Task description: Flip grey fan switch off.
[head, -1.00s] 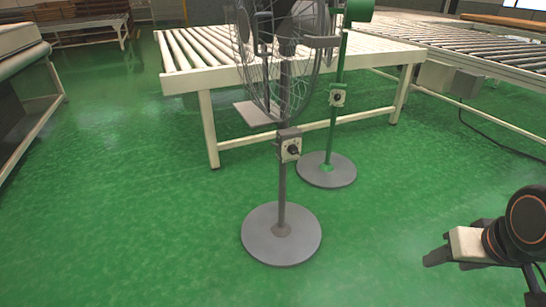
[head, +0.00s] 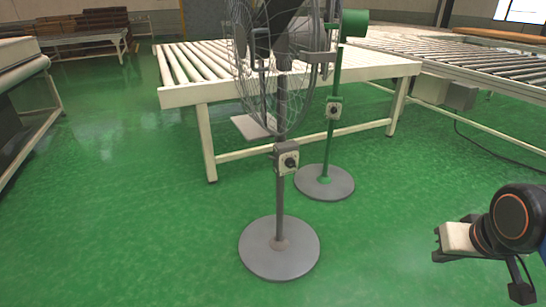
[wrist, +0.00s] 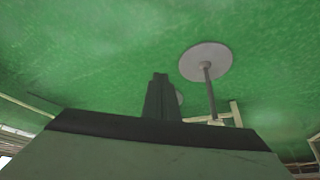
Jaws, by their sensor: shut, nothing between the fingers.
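The grey fan (head: 281,205) stands upright on a round grey base in the middle of the head view. Its switch box (head: 287,159) sits on the pole below the cage, with a dark knob on a pale plate. My gripper (head: 437,245) is at the lower right of the head view, well apart from the fan. It is shut and empty. In the wrist view the closed fingers (wrist: 160,97) point toward the floor scene, and a fan's round grey base and pole (wrist: 206,64) show upside down beyond them. The switch cannot be made out there.
A green fan (head: 326,150) with its own switch box (head: 333,108) stands close behind the grey one to the right. A roller conveyor table (head: 210,140) is behind both. Open green floor lies in front and to the left.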

